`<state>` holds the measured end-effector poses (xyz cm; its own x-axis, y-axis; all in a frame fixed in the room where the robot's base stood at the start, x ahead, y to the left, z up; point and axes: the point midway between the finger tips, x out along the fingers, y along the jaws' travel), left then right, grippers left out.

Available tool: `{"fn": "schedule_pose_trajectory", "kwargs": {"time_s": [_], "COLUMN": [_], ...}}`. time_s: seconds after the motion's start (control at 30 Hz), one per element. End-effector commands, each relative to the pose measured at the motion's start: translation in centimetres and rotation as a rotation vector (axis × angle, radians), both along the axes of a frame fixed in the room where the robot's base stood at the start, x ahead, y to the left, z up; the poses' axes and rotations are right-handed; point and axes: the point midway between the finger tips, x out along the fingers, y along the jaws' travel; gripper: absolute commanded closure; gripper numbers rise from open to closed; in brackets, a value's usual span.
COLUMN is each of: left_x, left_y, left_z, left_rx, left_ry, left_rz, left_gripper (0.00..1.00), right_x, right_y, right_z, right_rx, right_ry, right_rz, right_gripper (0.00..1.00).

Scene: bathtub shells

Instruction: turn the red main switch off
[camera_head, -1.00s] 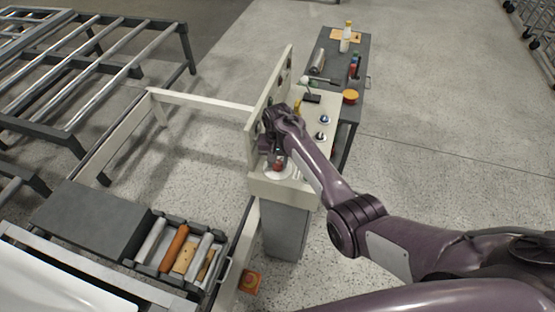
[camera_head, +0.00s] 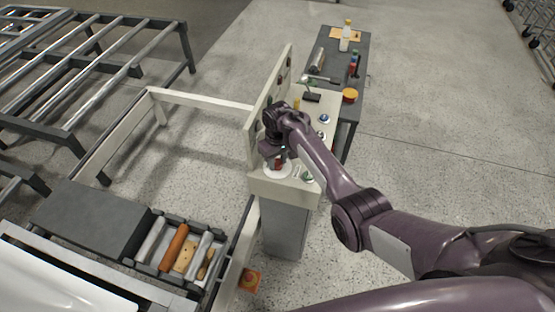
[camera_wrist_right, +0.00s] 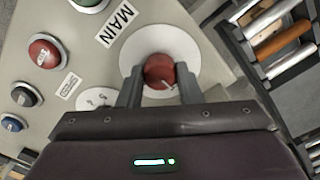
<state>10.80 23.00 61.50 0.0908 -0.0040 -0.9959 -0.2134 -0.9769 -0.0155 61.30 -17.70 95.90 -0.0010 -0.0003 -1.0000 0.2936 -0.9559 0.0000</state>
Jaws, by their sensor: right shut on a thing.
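The red main switch (camera_wrist_right: 160,72) is a round red knob on a white disc (camera_wrist_right: 190,45), with a "MAIN" label (camera_wrist_right: 117,25) beside it in the right wrist view. My right gripper (camera_wrist_right: 158,84) is shut on the knob, one finger on each side. A pale line on the knob's face is partly visible, slanting. In the head view the red knob (camera_head: 279,163) sits on the cream control panel (camera_head: 283,190), partly covered by my right gripper (camera_head: 277,158). My left gripper is not in view.
An upright cream board (camera_head: 262,110) rises left of the gripper. A tray of rollers (camera_head: 165,263) lies at lower left.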

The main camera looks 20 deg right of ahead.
Motion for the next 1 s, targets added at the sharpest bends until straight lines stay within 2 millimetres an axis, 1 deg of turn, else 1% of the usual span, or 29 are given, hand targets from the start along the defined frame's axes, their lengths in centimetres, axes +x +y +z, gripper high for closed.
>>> {"fn": "schedule_pose_trajectory", "kwargs": {"time_s": [0.5, 0.53, 0.7, 1.0], "left_x": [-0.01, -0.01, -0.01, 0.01], "left_y": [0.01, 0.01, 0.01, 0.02], "left_z": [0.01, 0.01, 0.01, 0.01], "left_rx": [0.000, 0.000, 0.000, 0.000], "left_ry": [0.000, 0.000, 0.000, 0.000], "left_rz": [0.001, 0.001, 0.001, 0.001], "left_gripper": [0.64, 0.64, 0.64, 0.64], "right_x": [0.19, 0.19, 0.12, 0.08], "right_y": [0.01, 0.01, 0.01, 0.02], "right_z": [0.18, 0.18, 0.12, 0.27], "right_rx": [0.001, 0.001, 0.000, 0.001], "right_ry": [-0.006, -0.006, -0.004, -0.003], "right_rz": [0.022, 0.022, 0.021, 0.020], "right_gripper": [0.91, 0.67, 0.46, 0.46]}}
